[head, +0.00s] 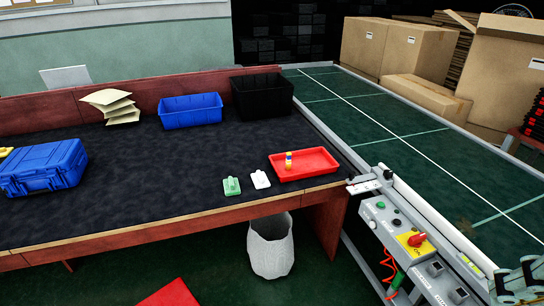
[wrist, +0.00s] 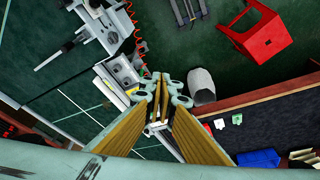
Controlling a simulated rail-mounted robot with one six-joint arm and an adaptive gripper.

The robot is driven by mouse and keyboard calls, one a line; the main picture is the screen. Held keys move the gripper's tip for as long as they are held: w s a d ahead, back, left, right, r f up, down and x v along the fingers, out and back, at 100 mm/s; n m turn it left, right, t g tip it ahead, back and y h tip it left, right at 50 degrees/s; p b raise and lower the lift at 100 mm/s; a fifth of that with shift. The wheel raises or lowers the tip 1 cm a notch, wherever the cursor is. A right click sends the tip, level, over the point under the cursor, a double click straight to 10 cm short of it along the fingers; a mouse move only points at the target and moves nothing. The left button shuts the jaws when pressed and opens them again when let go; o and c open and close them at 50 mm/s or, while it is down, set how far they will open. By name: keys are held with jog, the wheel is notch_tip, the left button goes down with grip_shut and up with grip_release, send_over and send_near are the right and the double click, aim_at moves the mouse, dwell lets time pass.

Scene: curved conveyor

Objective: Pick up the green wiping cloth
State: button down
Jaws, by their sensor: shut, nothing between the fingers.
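The green wiping cloth (head: 231,186) lies on the dark table top near its front edge, left of a similar white cloth (head: 260,179). In the wrist view the green cloth (wrist: 237,118) is small and far off, to the right of my gripper. My gripper (wrist: 160,78) is shut and empty, high above the floor and conveyor side, well apart from the cloth. In the head view only a greenish mechanical part of mine shows at the lower right corner; the fingertips cannot be made out there.
A red tray (head: 303,165) holding a small coloured item is right of the cloths. A blue bin (head: 191,110), a black bin (head: 262,94) and a blue case (head: 42,168) stand on the table. The conveyor's control box (head: 408,238) is at right. Table room left of the cloth is clear.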

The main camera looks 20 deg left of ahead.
dwell(0.4)
jog(key=c, duration=0.8)
grip_release()
